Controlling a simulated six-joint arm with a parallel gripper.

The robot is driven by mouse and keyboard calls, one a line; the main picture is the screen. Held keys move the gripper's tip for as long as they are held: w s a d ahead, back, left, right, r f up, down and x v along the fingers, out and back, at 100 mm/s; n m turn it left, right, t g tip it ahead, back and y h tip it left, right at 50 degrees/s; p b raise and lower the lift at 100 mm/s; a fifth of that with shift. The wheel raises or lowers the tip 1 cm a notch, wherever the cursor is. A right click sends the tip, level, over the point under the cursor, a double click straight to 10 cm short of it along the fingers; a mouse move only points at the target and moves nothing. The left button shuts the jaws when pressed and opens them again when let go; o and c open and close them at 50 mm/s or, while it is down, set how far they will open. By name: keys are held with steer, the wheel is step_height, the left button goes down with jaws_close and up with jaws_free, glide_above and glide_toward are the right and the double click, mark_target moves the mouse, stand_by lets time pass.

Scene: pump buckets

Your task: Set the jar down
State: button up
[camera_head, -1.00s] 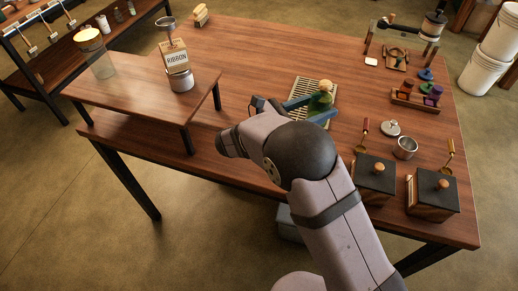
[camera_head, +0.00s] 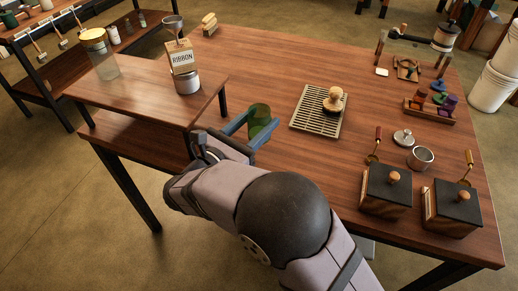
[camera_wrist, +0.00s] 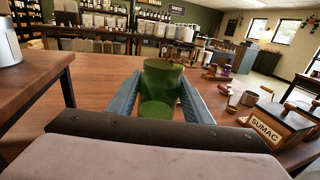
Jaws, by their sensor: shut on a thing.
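A green translucent jar (camera_head: 259,120) is held between the two blue-grey fingers of my gripper (camera_head: 246,131). My gripper is shut on it, left of the slatted metal rack and right of the raised shelf.
The slatted rack (camera_head: 304,122) carries a wooden-knobbed stopper (camera_head: 334,99). The raised shelf (camera_head: 140,92) bears a RIBBON box (camera_head: 181,58), a metal tin (camera_head: 187,83) and a glass jar (camera_head: 106,67). Two black-lidded boxes (camera_head: 385,190) (camera_head: 453,207) stand front right.

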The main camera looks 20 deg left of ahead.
steer(key=shift+f, duration=4)
steer(key=shift+f, duration=0.15)
steer(key=o, duration=1.2)
steer(key=shift+s, duration=0.1)
steer(key=b+v, duration=0.1)
steer(key=v, duration=1.1)
steer(key=shift+r, duration=0.2)
